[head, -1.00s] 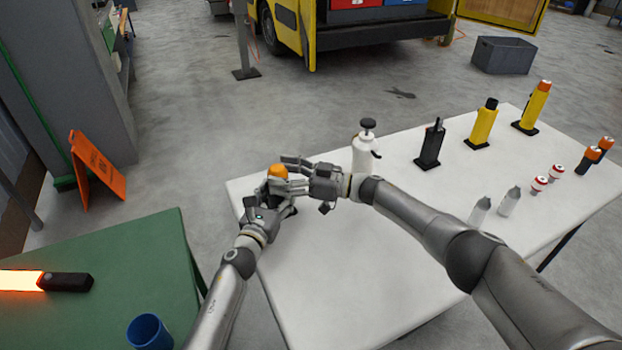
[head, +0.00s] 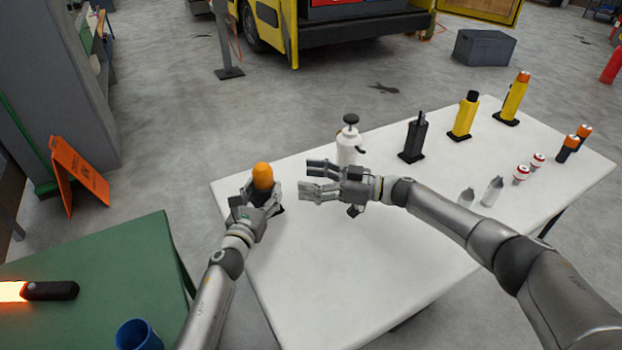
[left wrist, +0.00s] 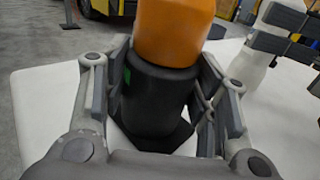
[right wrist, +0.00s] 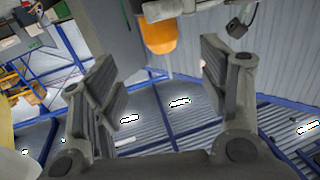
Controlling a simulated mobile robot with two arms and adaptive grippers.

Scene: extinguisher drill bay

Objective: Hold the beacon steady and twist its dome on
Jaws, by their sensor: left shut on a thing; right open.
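The beacon has a black base (left wrist: 155,98) and an orange dome (head: 263,176), which sits on top of the base. In the left wrist view the orange dome (left wrist: 172,30) meets the black base, and I cannot tell how tightly it is seated. My left gripper (head: 262,196) is shut on the black base, with a finger on either side, and the beacon stands upright at the table's left end. My right gripper (head: 308,180) is open and empty, just right of the dome and apart from it. The right wrist view shows its spread fingers (right wrist: 165,85) with nothing between them.
The white table (head: 330,260) has a white pump bottle (head: 348,147) close behind my right gripper. A black radio (head: 414,138), yellow torches (head: 464,116) and several small items stand further right. A green table (head: 110,270) with a blue cup (head: 138,336) is at left. The table's front middle is clear.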

